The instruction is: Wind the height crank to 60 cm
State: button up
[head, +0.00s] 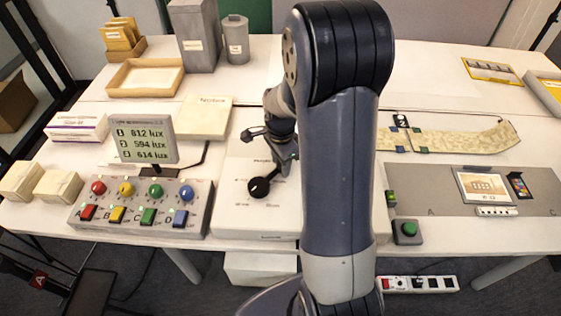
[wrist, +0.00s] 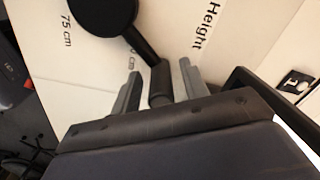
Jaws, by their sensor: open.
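The height crank has a round black hub (head: 258,188) on the white panel (head: 232,207), and the hub also shows at the top of the wrist view (wrist: 101,14). Its black arm runs to a dark grip (wrist: 160,84) that stands between my gripper's fingers (wrist: 160,86). The fingers are apart, one on each side of the grip, and I cannot tell whether either touches it. The panel prints "Height" and "75 cm"; another cm mark is partly hidden by the crank. In the head view my gripper (head: 284,155) is over the crank's upper right, partly hidden by my arm.
Left of the panel is a button box (head: 140,208) with coloured knobs, and a lux display (head: 145,142) behind it. A pale notice box (head: 205,117) lies behind the panel. A green button (head: 407,232) and a grey mat (head: 440,203) are right of my arm.

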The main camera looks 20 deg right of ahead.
notch_tip(320, 180, up, 11)
jog(key=shift+f, duration=0.15)
dwell(0.9)
notch_tip(320, 180, down, 11)
jog(key=shift+r, duration=0.1)
jog(key=shift+w, duration=0.15)
dwell(0.5)
